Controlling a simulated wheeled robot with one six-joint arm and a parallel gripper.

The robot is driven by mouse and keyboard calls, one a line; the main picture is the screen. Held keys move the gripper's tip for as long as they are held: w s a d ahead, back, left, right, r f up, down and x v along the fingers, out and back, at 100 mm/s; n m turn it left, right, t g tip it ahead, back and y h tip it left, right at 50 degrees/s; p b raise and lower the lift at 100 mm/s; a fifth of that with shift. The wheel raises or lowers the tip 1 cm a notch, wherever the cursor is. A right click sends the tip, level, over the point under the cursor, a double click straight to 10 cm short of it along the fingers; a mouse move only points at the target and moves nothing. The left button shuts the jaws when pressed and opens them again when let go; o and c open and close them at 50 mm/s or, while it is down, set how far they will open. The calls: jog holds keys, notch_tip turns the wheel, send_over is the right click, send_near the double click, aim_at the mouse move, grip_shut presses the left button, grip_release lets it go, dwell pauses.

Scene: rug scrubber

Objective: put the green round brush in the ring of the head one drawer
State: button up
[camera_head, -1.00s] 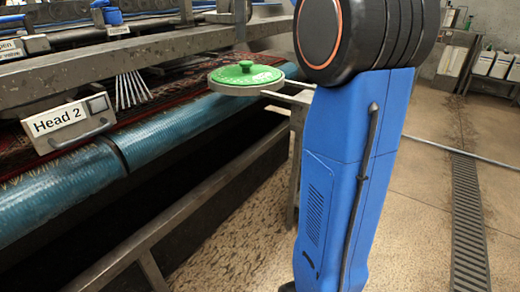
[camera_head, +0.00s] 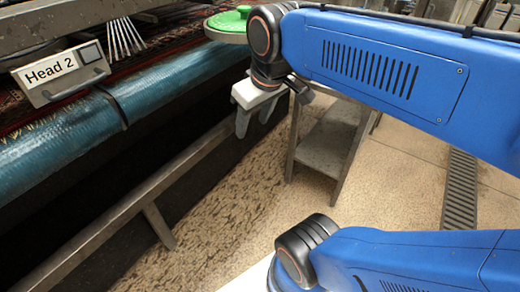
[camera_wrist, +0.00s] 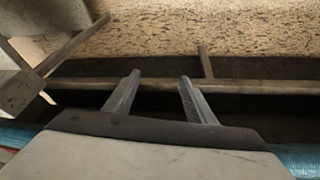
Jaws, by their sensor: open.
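The green round brush (camera_head: 228,24) is a green disc with a pale rim at the top middle of the head view, beside the teal roller. My arm hides its right part. My gripper (camera_head: 253,124) hangs below and slightly right of the brush, apart from it, with its fingers pointing down. In the wrist view my gripper (camera_wrist: 160,76) is open, with nothing between its two fingers. The brush does not show in the wrist view. No drawer marked head one is in view; the drawer labelled Head 2 (camera_head: 46,95) is at the upper left and looks shut.
The teal roller (camera_head: 170,85) runs along the machine's front. A metal rail (camera_head: 115,205) lies below it, and also crosses the wrist view (camera_wrist: 255,86). A grey metal stand (camera_head: 325,150) is right of my gripper. The floor holds a drain grate (camera_head: 460,190).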

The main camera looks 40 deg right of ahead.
jog(key=s+f+m, duration=0.1)
jog(key=s+f, duration=0.3)
jog(key=f, duration=0.3)
jog(key=shift+a+m+t, duration=0.3)
jog(key=shift+a, duration=0.15)
dwell(0.7)
